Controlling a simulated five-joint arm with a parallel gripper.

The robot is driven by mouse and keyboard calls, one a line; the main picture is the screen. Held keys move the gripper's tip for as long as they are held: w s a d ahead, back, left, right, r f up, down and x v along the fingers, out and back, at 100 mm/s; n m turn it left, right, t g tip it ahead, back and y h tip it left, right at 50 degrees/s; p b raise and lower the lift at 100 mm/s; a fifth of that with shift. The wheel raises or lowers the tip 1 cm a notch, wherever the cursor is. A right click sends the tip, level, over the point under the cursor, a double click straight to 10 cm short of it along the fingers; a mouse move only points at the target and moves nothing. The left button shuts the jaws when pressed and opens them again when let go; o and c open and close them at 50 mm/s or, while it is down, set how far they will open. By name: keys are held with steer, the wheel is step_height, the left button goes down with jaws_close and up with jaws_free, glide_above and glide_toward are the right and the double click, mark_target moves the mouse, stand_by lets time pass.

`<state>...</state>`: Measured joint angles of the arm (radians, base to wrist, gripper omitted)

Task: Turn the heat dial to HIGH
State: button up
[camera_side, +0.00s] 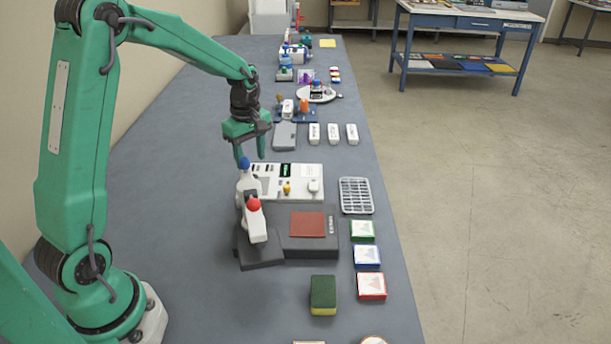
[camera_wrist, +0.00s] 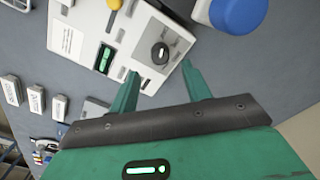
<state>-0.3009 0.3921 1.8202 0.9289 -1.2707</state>
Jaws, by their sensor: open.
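A white control panel (camera_side: 302,172) lies flat on the bench below and to the right of my gripper (camera_side: 252,158). In the wrist view the panel (camera_wrist: 90,28) carries a round dial (camera_wrist: 159,53) with a dark face and a pale mark, and its setting is too small to read. My gripper (camera_wrist: 160,69) is open and empty. Its two fingers point at the panel, with the dial showing between and just beyond the fingertips. The fingers look apart from the dial. In the side view I cannot make out the dial clearly.
A press with a brown plate (camera_side: 307,224), a wire rack (camera_side: 356,196) and a sponge (camera_side: 323,294) lie nearer. White blocks (camera_side: 333,133) lie beyond.

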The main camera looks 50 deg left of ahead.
steer(key=shift+f, duration=2.9)
steer(key=c, duration=1)
